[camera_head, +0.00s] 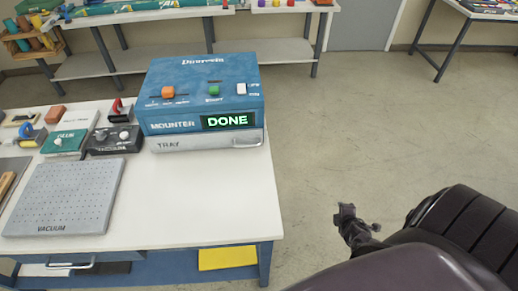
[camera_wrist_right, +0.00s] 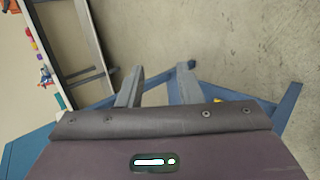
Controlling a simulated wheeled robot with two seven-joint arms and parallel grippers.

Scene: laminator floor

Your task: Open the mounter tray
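The mounter (camera_head: 200,90) is a blue box on the white table, with a lit display reading DONE. Its grey tray (camera_head: 210,141), marked TRAY, sits flush under the blue body and looks closed. My right gripper (camera_head: 347,213) is over the floor, to the right of the table and well away from the tray. In the right wrist view its two grey fingers (camera_wrist_right: 158,82) stand apart with nothing between them. My left gripper is not in view.
A grey perforated vacuum plate (camera_head: 68,195) lies on the table's front left. A green glue box (camera_head: 63,142) and a dark control box (camera_head: 115,139) stand left of the mounter. A yellow item (camera_head: 227,257) sits under the tabletop. The floor right of the table is clear.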

